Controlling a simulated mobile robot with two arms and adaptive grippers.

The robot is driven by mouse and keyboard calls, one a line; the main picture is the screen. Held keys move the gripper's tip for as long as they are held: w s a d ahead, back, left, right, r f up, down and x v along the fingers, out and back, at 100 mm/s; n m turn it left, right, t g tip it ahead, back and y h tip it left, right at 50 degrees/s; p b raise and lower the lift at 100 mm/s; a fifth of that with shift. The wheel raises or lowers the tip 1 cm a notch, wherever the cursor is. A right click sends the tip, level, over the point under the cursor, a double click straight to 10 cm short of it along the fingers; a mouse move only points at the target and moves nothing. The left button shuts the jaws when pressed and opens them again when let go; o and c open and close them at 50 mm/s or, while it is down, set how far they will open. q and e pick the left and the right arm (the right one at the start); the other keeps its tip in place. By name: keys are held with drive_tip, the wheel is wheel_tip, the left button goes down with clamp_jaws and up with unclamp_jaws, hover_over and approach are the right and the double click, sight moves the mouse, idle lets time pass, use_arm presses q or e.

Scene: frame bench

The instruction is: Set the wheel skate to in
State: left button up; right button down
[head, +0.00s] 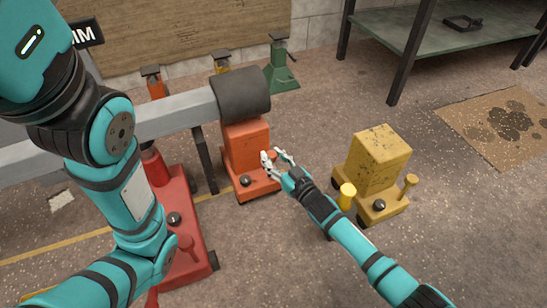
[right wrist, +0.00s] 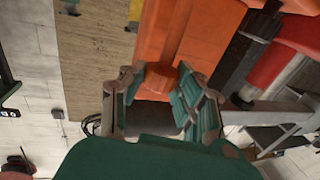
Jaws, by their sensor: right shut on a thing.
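The orange wheeled skate (head: 246,146) is a boxy block on a low base, standing under the black-wrapped end of a grey beam. It has a black knob (head: 245,180) on its base. My right gripper (head: 274,158) is at the block's right side. In the right wrist view its fingers (right wrist: 160,100) are shut around an orange post or lever (right wrist: 177,78) of the skate. The fingers hide part of that post. My left arm crosses the left of the head view, and its gripper is out of view.
A yellow wheeled skate (head: 378,160) stands to the right, close to my right forearm. A red floor unit (head: 188,225) is at left, partly behind my left arm. The grey beam (head: 175,115) runs above. A green stand (head: 281,65) and a workbench (head: 450,30) are behind.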

drive_tip(key=shift+w+r+p, duration=0.15)
drive_tip(key=shift+w+p, duration=0.15)
drive_tip(key=shift+w+a, duration=0.1)
drive_tip(key=shift+w, duration=0.2)
drive_tip(key=c, duration=0.9)
unclamp_jaws()
drive_tip(key=shift+a, duration=0.1)
drive_tip(key=shift+c, duration=0.2)
drive_tip(key=v, duration=0.7)
drive_tip(key=shift+s, duration=0.25)
